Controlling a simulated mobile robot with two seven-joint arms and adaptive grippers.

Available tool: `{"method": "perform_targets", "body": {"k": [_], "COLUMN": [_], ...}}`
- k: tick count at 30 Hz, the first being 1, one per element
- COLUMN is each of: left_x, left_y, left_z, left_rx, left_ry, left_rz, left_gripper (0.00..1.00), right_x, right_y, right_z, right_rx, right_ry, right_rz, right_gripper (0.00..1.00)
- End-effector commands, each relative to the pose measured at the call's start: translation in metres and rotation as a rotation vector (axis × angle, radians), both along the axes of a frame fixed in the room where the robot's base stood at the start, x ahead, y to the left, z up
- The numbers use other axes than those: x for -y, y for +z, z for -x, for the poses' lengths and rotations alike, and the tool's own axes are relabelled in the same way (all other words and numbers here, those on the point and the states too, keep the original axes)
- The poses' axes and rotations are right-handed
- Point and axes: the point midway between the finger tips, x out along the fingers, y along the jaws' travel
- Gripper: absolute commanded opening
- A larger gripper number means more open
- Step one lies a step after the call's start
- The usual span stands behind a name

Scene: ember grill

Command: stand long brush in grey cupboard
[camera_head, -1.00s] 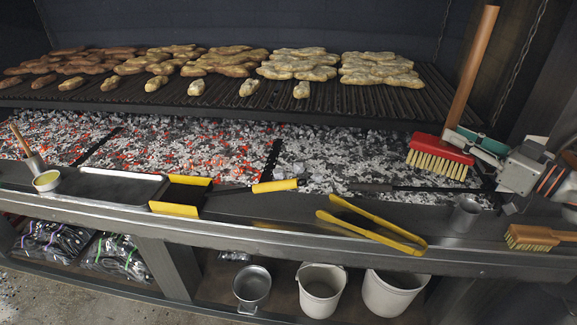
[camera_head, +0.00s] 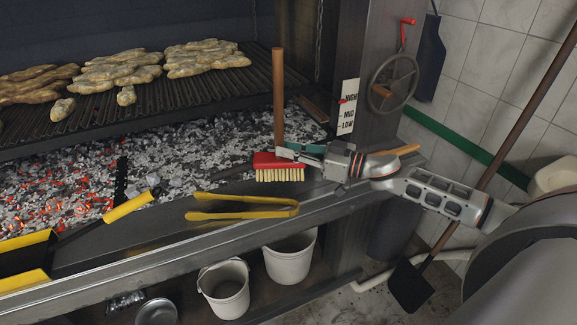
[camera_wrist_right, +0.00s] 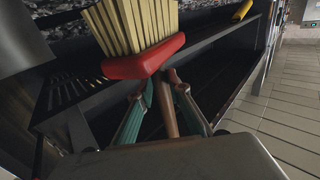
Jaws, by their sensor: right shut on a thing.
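The long brush has a red head (camera_head: 272,161) with pale bristles pointing down and a long wooden handle (camera_head: 278,95) standing up. My right gripper (camera_head: 300,151) is shut on the handle just by the head and holds the brush near the grill's front ledge. In the right wrist view, the red head (camera_wrist_right: 146,62) and bristles are at the top, and the handle runs between the green fingers (camera_wrist_right: 165,105). I cannot make out a grey cupboard in either view. My left gripper is not in view.
Yellow tongs (camera_head: 243,207) lie on the ledge (camera_head: 150,238). Glowing embers (camera_head: 70,185) and a grate with bread (camera_head: 205,58) are behind. White buckets (camera_head: 290,258) stand below. A handwheel (camera_head: 394,84) is on the pillar, and a long-handled shovel (camera_head: 410,285) leans at right.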

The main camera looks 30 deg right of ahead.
Motion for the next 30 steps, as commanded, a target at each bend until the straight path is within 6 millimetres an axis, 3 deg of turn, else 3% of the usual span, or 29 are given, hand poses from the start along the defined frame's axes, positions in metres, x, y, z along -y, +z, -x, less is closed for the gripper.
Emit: {"method": "perform_targets", "body": {"k": [5, 13, 26, 27, 28, 30], "left_x": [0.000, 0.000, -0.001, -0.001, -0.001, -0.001], "left_y": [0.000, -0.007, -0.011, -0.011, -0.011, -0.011], "left_z": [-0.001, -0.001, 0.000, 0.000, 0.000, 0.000], "left_rx": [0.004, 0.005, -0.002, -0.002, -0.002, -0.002], "left_ry": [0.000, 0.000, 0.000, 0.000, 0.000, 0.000], "left_rz": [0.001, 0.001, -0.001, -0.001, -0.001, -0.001], "left_gripper": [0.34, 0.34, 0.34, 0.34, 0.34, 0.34], "right_x": [0.000, 0.000, 0.000, 0.000, 0.000, 0.000], "right_y": [-0.007, -0.044, -0.049, -0.051, -0.051, -0.050], "right_z": [-0.001, -0.001, 0.000, 0.000, 0.000, 0.000], "right_rx": [0.003, 0.002, 0.003, 0.001, 0.001, 0.001], "right_ry": [0.000, -0.001, 0.000, 0.000, 0.000, 0.000], "right_rz": [-0.003, -0.003, -0.001, 0.000, 0.000, 0.000], "right_gripper": [0.00, 0.00, 0.00, 0.25, 0.33, 0.34]}}
